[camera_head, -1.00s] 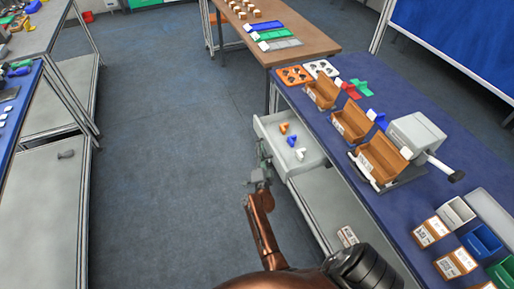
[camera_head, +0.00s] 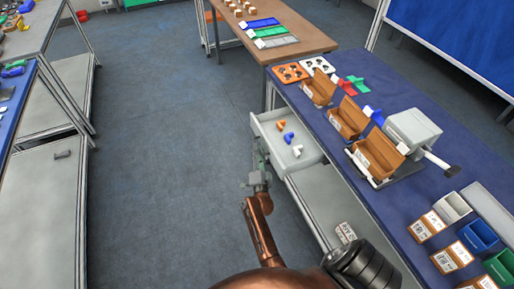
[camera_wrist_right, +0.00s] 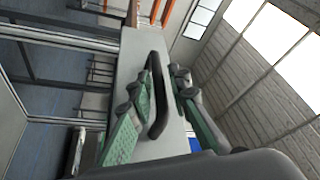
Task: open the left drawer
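A grey drawer (camera_head: 268,137) under the blue-topped table stands pulled out in the head view, with orange, blue and white pieces lying inside. My right gripper (camera_head: 260,152) is beside the drawer's outer front. In the right wrist view, a black bar handle (camera_wrist_right: 158,97) on a grey front panel (camera_wrist_right: 131,62) lies between the green-padded fingers of my right gripper (camera_wrist_right: 168,82). The fingers are apart, with a visible gap between the handle and the right-hand finger; contact on the other side is unclear. My left gripper is out of view.
The blue table (camera_head: 352,195) carries brown bins (camera_head: 377,152), a grey device (camera_head: 412,130) and small boxes beside the drawer. The floor (camera_head: 165,150) between is clear.

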